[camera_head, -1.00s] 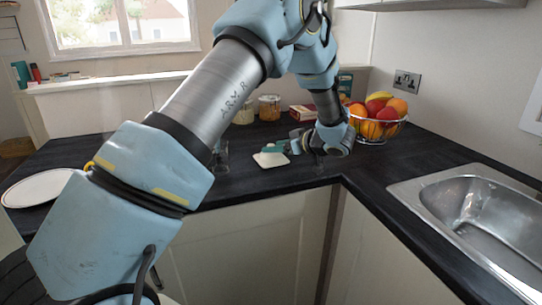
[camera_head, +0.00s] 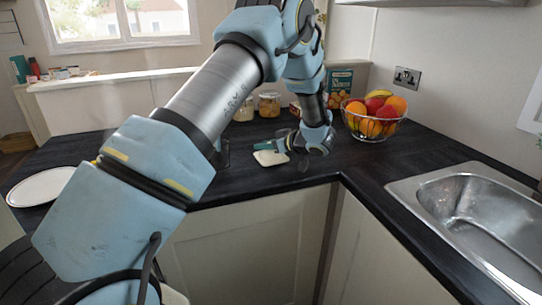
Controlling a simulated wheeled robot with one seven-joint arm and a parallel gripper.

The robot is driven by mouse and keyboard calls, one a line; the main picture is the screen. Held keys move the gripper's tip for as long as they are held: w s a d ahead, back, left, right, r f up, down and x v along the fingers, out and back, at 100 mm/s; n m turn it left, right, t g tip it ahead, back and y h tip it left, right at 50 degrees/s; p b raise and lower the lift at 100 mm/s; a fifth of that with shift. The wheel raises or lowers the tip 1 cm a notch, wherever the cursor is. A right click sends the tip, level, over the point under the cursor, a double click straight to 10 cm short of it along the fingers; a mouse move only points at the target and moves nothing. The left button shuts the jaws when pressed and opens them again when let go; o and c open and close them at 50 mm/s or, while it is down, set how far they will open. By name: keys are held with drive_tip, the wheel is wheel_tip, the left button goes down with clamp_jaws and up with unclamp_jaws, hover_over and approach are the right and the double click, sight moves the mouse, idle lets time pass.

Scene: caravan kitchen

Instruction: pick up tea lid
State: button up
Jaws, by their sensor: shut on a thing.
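A pale, flat, square piece (camera_head: 270,158), which looks like the tea lid, is at the counter's front part, left of my wrist. I cannot tell whether it touches the worktop. My gripper (camera_head: 286,146) reaches in from the right at the piece's upper right edge, with a teal part showing there. The gripper is shut on the lid as far as I can see; the fingertips are small and the exact contact is unclear.
Jars (camera_head: 269,105) and a green box (camera_head: 340,82) stand behind. A steel sink (camera_head: 470,210) is at the right, a white plate (camera_head: 40,187) at the left. Dark worktop between wrist and sink is clear.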

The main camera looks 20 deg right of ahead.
clamp_jaws()
